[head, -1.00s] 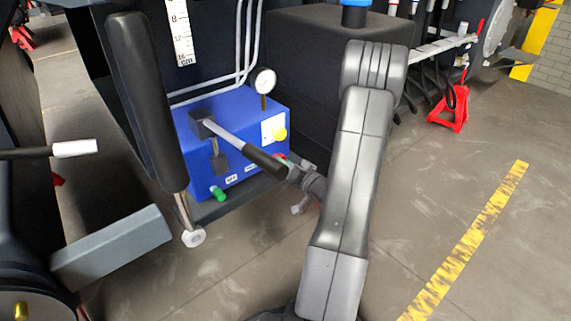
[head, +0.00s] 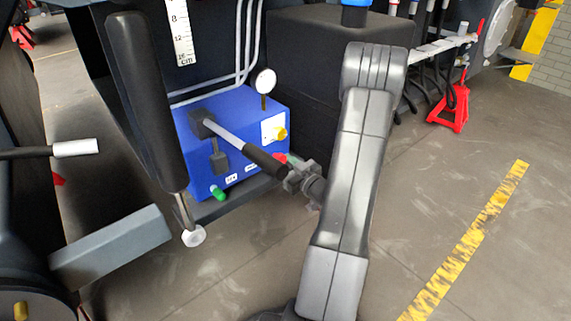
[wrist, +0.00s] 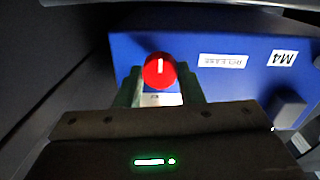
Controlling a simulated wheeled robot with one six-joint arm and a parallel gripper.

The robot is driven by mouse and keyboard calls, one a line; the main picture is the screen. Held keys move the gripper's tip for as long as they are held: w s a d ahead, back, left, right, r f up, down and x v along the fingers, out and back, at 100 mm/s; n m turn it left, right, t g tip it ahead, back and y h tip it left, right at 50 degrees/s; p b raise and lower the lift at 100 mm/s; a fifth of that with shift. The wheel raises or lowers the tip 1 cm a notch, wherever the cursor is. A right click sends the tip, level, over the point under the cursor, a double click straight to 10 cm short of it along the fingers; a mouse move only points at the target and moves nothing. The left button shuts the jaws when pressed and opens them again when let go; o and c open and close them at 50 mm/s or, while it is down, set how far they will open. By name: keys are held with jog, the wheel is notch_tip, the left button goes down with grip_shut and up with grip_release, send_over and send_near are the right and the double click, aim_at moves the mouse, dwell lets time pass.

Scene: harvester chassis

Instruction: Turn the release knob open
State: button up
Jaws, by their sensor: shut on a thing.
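The red release knob (wrist: 160,70) sits on the blue box's face in the wrist view, its white line roughly upright in the picture. A label reading RELEASE (wrist: 223,61) is beside it, upside down here. My gripper (wrist: 161,84) has one finger on each side of the knob and is shut on it. In the head view, a little of the red knob (head: 281,158) shows at the right end of the blue box (head: 240,172), by my gripper (head: 289,172). The finger contact is too small to make out there.
A black-handled lever (head: 262,158) projects from the box close to my gripper. A yellow knob (head: 281,133), a green knob (head: 219,194) and a gauge (head: 266,81) are on the box. A large black handle (head: 145,100) stands left.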

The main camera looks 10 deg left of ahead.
jog(key=shift+n, duration=0.4)
jog(key=o, duration=1)
jog(key=v, duration=1.3)
jog(key=shift+s+d, duration=0.15)
jog(key=shift+d, duration=0.15)
jog(key=shift+a, duration=0.1)
jog(key=x, duration=1.3)
jog(key=shift+w+a, duration=0.2)
